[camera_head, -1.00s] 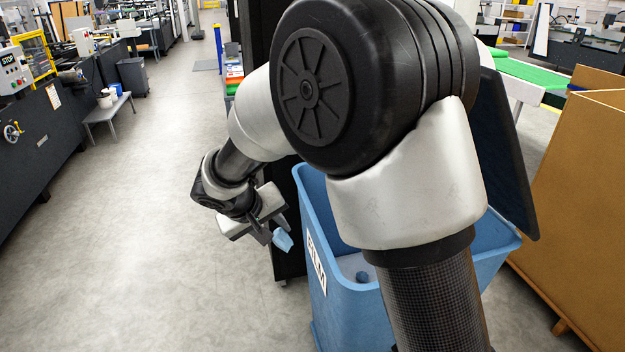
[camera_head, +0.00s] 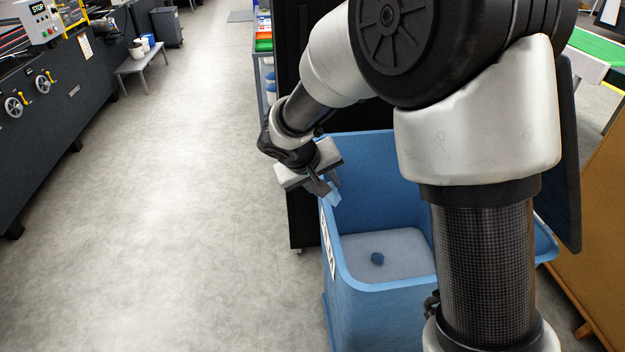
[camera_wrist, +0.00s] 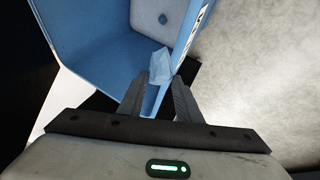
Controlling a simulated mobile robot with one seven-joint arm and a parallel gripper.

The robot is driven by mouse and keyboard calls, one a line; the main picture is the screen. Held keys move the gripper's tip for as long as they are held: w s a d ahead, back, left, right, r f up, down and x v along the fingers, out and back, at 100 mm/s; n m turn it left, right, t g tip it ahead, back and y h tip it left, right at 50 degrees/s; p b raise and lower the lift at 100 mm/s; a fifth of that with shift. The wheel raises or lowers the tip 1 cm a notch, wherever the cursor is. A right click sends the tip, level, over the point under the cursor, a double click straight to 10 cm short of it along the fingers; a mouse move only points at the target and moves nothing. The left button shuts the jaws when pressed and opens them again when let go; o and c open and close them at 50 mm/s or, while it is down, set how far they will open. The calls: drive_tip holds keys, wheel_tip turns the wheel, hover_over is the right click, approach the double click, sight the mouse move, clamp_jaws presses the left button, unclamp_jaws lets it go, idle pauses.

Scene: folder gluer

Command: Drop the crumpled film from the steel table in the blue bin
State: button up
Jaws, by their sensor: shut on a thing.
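My gripper (camera_head: 325,192) is shut on the crumpled film (camera_head: 334,197), a small pale blue piece. The film also shows between the fingertips in the wrist view (camera_wrist: 160,67). The blue bin (camera_head: 375,310) stands open in front of me, with a white label on its left side. In the head view the gripper and film appear at the bin's left rim. The wrist view shows the bin wall (camera_wrist: 100,45) behind and beside the film. A small dark blue lump (camera_head: 377,259) lies on the bin's pale floor.
A black panel or cabinet (camera_head: 302,200) stands behind the bin's left side. A grey bench (camera_head: 140,62) and dark machine (camera_head: 50,110) are at the left. The floor between is clear.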

drive_tip(key=w+d+f+p, duration=0.2)
drive_tip(key=d, duration=1)
drive_tip(key=shift+w+f, duration=0.15)
drive_tip(key=shift+w, duration=0.1)
drive_tip(key=o, duration=1.1)
drive_tip(key=p+v, duration=0.1)
drive_tip(key=v, duration=1.6)
drive_tip(key=shift+s, duration=0.15)
drive_tip(key=shift+r, duration=0.25)
